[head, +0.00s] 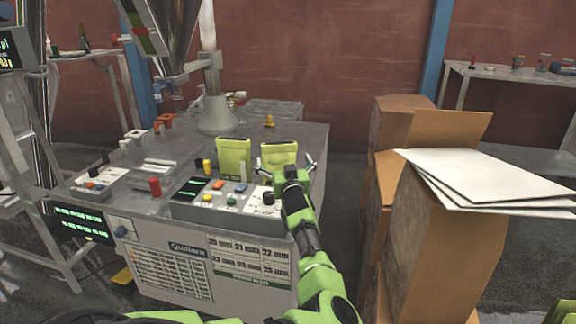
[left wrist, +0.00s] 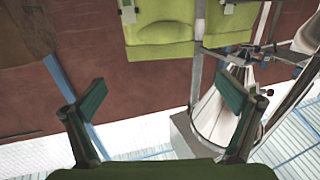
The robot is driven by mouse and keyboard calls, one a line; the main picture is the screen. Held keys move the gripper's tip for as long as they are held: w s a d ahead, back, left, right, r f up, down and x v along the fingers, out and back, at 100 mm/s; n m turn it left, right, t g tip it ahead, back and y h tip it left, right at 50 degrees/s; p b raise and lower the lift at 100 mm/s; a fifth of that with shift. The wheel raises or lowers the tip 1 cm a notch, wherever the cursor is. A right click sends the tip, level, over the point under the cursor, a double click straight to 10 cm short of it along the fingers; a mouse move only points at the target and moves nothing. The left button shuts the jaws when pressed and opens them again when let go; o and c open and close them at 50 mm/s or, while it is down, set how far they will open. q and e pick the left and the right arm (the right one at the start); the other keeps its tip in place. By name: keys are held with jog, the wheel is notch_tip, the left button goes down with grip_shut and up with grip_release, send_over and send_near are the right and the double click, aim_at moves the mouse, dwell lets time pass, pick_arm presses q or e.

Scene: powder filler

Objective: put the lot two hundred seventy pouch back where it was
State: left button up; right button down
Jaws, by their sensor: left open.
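Two light green pouches stand upright side by side on the filler's top, behind the control panel. The left pouch (head: 234,157) has lettering along its lower edge, too small to read surely. The right pouch (head: 278,153) is partly hidden by my left gripper (head: 286,163), so I cannot tell which one is lot two hundred seventy. My left gripper is open, its fingers spread in front of the right pouch. In the left wrist view that pouch (left wrist: 160,35) lies beyond the open fingertips (left wrist: 160,82), with nothing between them. My right gripper is not in view.
The control panel (head: 224,195) with buttons and knobs is at the filler's front edge, close to my left arm. A metal cone (head: 216,115) stands behind the pouches. Cardboard boxes (head: 425,235) with white sheets (head: 490,180) stand at the right. Floor shows between filler and boxes.

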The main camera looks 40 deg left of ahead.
pick_arm(q)
jog(key=s+d+m+t+h, duration=0.1)
jog(key=s+d+m+h, duration=0.2)
jog(key=s, duration=0.6)
jog(key=s+d+f+m+g+h, duration=0.2)
jog(key=s+d+f+m+h, duration=0.25)
jog(key=d+f, duration=0.8)
jog(key=s+d+f+m+g+h, duration=0.1)
jog(key=s+d+f+m+h, duration=0.4)
jog(key=d+f, duration=0.75)
jog(key=s+d+f+g, duration=0.2)
jog(key=s+d+f, duration=0.2)
jog(key=s, duration=0.3)
jog(key=s+d+f+g+h, duration=0.1)
jog(key=s+d+f+g, duration=0.1)
jog(key=s+d+f, duration=0.3)
jog(key=s+d+f+g, duration=0.2)
jog(key=s+d+f, duration=0.2)
jog(key=s, duration=0.7)
jog(key=shift+d+f+g+h, duration=0.3)
jog(key=shift+d+f+h, duration=0.05)
jog(key=shift+f, duration=0.3)
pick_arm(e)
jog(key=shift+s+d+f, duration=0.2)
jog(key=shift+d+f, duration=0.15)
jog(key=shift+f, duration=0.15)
pick_arm(q)
jog(key=shift+w, duration=0.1)
